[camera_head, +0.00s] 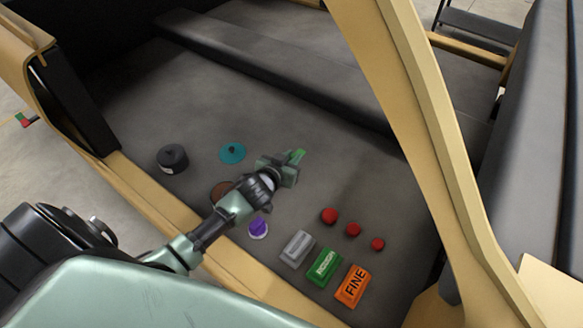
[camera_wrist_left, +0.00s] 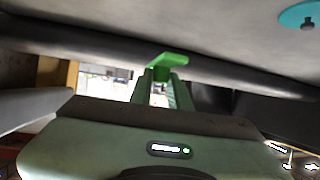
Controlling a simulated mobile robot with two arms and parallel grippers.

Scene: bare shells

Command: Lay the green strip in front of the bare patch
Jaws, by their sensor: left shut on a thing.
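My left gripper (camera_head: 284,170) reaches in over the grey surface (camera_head: 330,165). It is shut on the green strip (camera_head: 298,156), which sticks out past the fingertips. In the left wrist view the green strip (camera_wrist_left: 174,60) sits across the tips of the left gripper (camera_wrist_left: 165,84). The strip appears held above the surface, to the right of a teal disc with a knob (camera_head: 232,153). I cannot make out with certainty which area is the bare patch. My right gripper is not in view.
A dark round pot (camera_head: 172,159) stands at left. A brown disc (camera_head: 219,191) is partly hidden by my arm. A purple-and-white piece (camera_head: 258,228), red balls (camera_head: 353,229), and grey (camera_head: 297,249), green (camera_head: 324,267) and orange "FINE" (camera_head: 352,286) blocks lie nearer. A tan post (camera_head: 415,130) crosses the view.

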